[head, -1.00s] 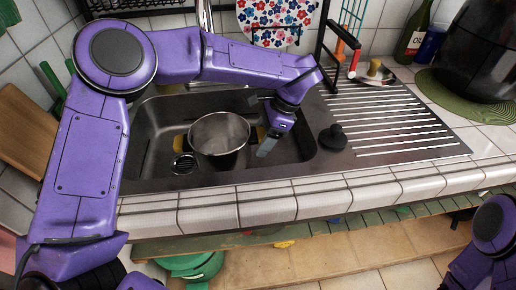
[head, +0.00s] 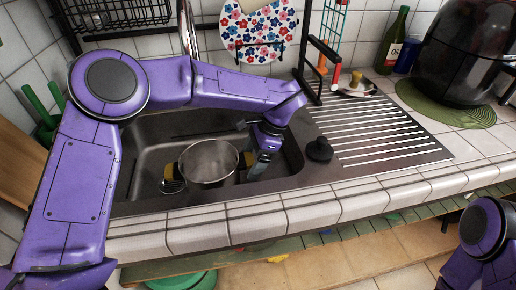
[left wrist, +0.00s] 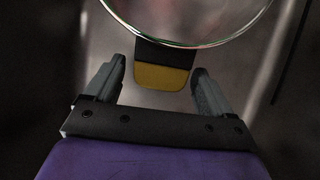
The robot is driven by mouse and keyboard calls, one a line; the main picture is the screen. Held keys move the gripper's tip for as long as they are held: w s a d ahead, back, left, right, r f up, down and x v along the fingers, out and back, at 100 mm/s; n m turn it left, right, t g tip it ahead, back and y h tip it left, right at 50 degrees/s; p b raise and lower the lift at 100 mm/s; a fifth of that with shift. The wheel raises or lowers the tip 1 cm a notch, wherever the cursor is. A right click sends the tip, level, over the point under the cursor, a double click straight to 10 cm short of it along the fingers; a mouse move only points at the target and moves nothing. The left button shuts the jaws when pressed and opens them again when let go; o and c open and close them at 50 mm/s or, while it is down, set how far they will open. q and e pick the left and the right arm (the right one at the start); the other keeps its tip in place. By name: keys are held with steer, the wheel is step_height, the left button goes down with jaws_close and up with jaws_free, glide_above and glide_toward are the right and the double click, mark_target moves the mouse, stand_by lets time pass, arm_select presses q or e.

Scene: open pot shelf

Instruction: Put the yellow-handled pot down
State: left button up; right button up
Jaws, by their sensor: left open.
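The yellow-handled pot (head: 208,163), a steel pot with two yellow handles, stands upright in the dark sink basin (head: 142,160). Its near rim also shows at the top of the left wrist view (left wrist: 185,42). My left gripper (head: 258,164) is at the right side of the pot, low in the basin. In the left wrist view its two fingers are spread open, one on each side of the yellow handle (left wrist: 162,76), with a gap visible on both sides. The pot's underside is hidden. My right gripper is out of view; only part of my right arm shows at lower right.
A round strainer (head: 172,186) lies left of the pot. A black plug (head: 319,149) sits right of the basin, beside the ribbed drainboard (head: 385,135). The faucet (head: 188,35) rises behind. A green bottle (head: 392,42) and black appliance (head: 462,55) stand at the back right.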

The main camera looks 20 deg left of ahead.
arm_select(q)
steer(key=v, duration=1)
steer(key=shift+r, duration=0.4)
steer(key=shift+d, duration=0.15)
